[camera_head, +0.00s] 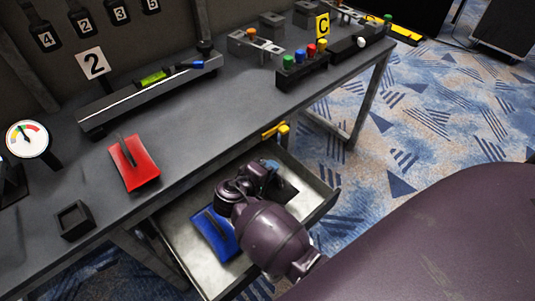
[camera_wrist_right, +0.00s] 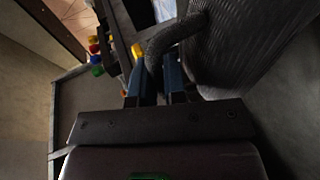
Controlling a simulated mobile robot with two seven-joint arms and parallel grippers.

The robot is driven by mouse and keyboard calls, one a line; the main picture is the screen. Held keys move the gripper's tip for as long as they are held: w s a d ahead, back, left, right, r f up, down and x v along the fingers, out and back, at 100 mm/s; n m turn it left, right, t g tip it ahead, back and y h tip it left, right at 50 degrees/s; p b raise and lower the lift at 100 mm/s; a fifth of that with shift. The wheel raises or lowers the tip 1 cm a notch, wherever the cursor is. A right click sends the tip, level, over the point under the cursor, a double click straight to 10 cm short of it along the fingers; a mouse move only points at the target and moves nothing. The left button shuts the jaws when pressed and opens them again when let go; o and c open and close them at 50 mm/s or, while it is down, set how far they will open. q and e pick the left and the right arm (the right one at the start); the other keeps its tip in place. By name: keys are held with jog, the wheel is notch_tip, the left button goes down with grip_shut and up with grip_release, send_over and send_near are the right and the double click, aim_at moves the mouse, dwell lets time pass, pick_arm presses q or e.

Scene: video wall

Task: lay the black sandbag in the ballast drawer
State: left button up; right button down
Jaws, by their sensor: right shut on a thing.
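The ballast drawer (camera_head: 180,232) stands open below the bench. A blue sandbag (camera_head: 212,235) lies on its floor. My right gripper (camera_head: 270,166) is over or inside the drawer, to the right of the blue bag. In the right wrist view my gripper (camera_wrist_right: 160,88) is shut on the dark strap of the black sandbag (camera_wrist_right: 245,40), whose ribbed body is beside the fingers. In the head view my wrist and hand mostly hide the black bag, and I cannot tell whether it touches the drawer floor. My left gripper is out of view.
A red sandbag (camera_head: 133,162) lies on the bench (camera_head: 200,115), near a small black open box (camera_head: 74,220). A long rail with a level (camera_head: 153,77) and a block of coloured knobs (camera_head: 302,67) stand further back. Patterned carpet lies right of the drawer.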

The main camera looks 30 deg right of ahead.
jog(key=shift+f+b, duration=0.7)
jog(key=shift+f, duration=1.3)
jog(key=shift+w+f, duration=0.1)
jog(key=shift+f, duration=0.1)
jog(key=shift+r, duration=0.15)
jog(key=shift+f, duration=0.2)
jog(key=c, duration=1.3)
grip_release()
jog(key=shift+o, duration=0.7)
jog(key=shift+f, duration=0.1)
